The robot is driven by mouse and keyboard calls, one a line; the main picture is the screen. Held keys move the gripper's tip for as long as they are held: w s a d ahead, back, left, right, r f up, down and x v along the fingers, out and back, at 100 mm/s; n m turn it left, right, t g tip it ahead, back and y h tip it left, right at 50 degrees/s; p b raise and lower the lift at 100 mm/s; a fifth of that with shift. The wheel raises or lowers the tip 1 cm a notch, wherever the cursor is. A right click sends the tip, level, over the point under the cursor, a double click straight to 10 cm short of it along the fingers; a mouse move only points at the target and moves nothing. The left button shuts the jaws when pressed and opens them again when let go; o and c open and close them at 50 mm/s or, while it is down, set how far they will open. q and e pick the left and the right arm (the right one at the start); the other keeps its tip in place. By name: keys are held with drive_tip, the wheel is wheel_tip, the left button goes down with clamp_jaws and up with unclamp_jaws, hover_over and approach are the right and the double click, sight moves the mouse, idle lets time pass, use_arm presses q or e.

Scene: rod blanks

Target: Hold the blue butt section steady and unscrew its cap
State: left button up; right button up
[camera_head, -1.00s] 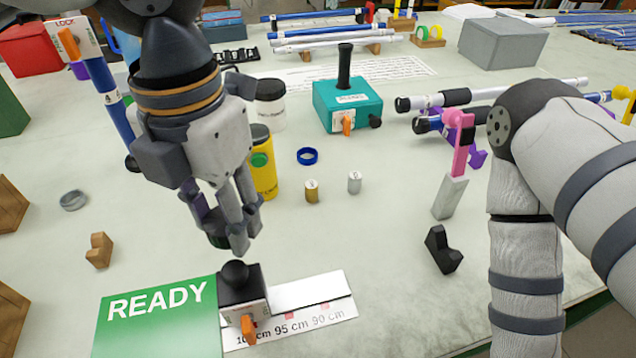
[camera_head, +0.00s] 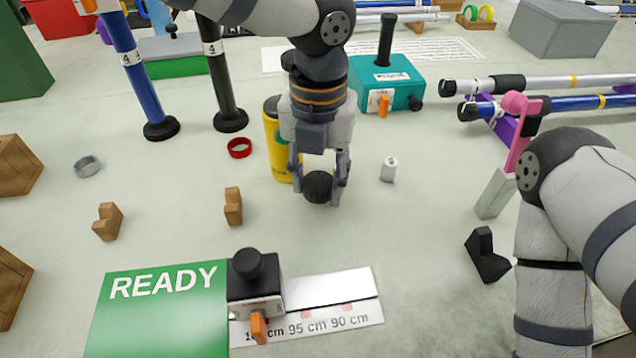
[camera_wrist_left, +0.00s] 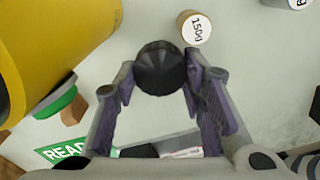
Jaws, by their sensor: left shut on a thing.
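My left gripper (camera_head: 318,188) is shut on a black round ribbed piece that looks like a cap (camera_head: 317,186), held above the bench. It also shows between the fingertips in the left wrist view (camera_wrist_left: 160,68). No rod is joined to the piece there. A blue rod section (camera_head: 600,102) lies at the right in a purple rest (camera_head: 503,122), its black end (camera_head: 475,110) to the left. Another blue rod (camera_head: 138,75), marked 4, stands upright at the left on a black foot. I cannot tell which is the butt section. My right gripper is out of view.
A yellow canister (camera_head: 273,140) stands close behind my left gripper. A pink-topped post (camera_head: 515,135) is near my right arm. The READY plate (camera_head: 155,305) and black knob block (camera_head: 254,278) are in front.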

sight(318, 183)
use_arm(q)
drive_tip(key=shift+f, duration=0.75)
drive_tip(key=shift+f, duration=0.2)
drive_tip(key=o, duration=1.3)
drive_tip(key=shift+c, duration=0.2)
drive_tip(key=shift+r, duration=0.1)
wheel_tip(318, 183, up, 12)
drive_tip(key=shift+p, duration=0.45)
